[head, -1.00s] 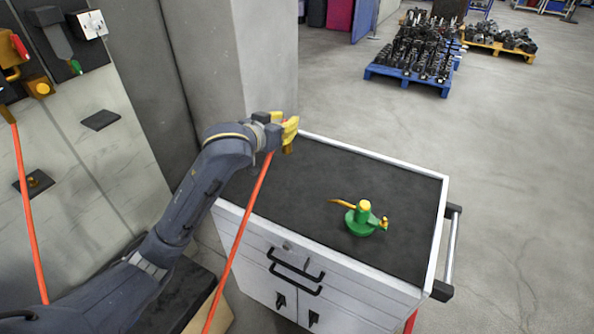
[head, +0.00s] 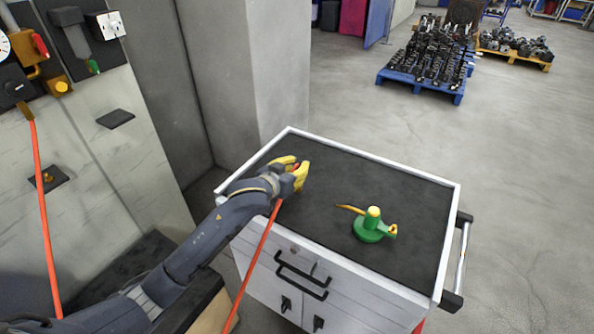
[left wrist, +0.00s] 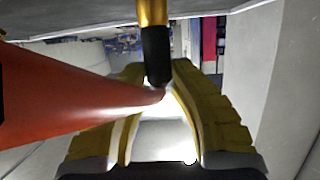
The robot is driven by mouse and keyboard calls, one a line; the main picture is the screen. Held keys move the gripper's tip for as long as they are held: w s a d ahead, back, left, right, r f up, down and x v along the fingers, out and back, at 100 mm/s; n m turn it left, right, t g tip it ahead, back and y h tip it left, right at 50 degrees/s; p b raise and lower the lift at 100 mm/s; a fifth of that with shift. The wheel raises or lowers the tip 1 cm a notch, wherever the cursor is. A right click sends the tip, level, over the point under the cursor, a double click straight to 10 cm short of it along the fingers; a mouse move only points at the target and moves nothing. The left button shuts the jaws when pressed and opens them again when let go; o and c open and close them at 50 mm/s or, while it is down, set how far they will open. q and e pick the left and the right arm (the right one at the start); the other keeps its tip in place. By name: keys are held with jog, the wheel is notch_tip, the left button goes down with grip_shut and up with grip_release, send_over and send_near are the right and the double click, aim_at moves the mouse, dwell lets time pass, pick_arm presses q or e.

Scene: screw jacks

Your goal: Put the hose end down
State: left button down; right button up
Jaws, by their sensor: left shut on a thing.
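My left gripper (head: 298,172) is low over the left part of the cart's dark top (head: 335,180). Its yellow fingers are shut on the hose end. In the left wrist view the hose end (left wrist: 156,50) is a black sleeve with a brass-coloured tip, between the yellow fingers. The orange-red hose (head: 254,262) hangs from the gripper down past the cart's front left side. It fills the left of the wrist view. I cannot tell whether the hose end touches the mat. My right gripper is out of view.
A green oil can (head: 370,228) with a yellow spout stands on the cart top, right of my gripper. The mat between and behind is clear. A concrete pillar (head: 252,75) rises behind the cart. A wall panel (head: 90,140) with fittings and a gauge is at left.

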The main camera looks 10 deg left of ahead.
pick_arm(q)
jog(key=shift+f, duration=0.75)
jog(key=shift+f, duration=0.1)
jog(key=c, duration=1.2)
grip_release()
jog(key=v, duration=1.2)
